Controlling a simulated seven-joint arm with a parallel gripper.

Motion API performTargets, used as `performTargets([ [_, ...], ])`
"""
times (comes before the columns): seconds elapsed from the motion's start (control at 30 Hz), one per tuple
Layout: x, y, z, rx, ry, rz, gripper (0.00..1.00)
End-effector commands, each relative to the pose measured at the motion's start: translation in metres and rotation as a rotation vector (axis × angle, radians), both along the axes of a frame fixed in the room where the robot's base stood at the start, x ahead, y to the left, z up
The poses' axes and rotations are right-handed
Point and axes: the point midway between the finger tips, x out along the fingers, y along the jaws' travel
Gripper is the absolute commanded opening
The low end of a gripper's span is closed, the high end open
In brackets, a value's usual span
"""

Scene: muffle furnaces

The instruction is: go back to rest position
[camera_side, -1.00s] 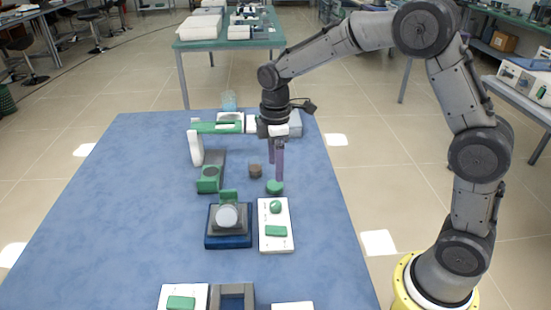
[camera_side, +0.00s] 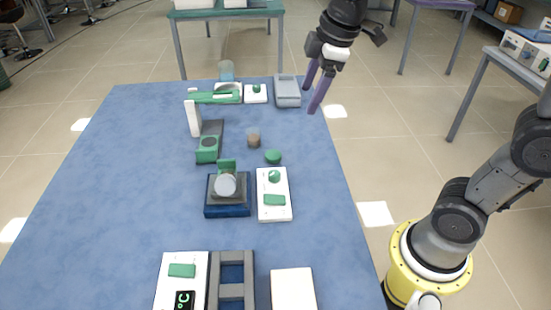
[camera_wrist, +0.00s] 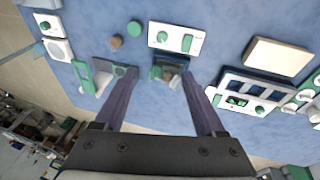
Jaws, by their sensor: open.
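My gripper (camera_side: 316,90) has two purple fingers, spread apart with nothing between them. In the side view it is raised at the right far edge of the blue table (camera_side: 110,200), clear of everything on it. In the wrist view my gripper (camera_wrist: 160,85) also shows apart and empty, with the table equipment below and beyond the fingertips. My upper arm links are partly out of the side view.
On the table stand a green-and-white device (camera_side: 194,118), a small brown cylinder (camera_side: 254,138), a green disc (camera_side: 273,156), a blue-based device (camera_side: 228,209), a white control box (camera_side: 274,212) and a grey box (camera_side: 287,92).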

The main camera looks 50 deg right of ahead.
Motion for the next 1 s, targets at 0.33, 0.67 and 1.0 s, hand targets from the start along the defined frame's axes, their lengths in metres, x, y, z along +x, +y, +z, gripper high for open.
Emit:
performTargets([
  [0.33, -0.128, -0.005, 0.006, 0.155, -0.188, -0.373, 0.72],
  [0.67, -0.170, -0.005, -0.039, 0.294, -0.169, -0.712, 0.72],
  [1.0, -0.169, -0.005, -0.037, 0.317, -0.171, -0.760, 0.72],
])
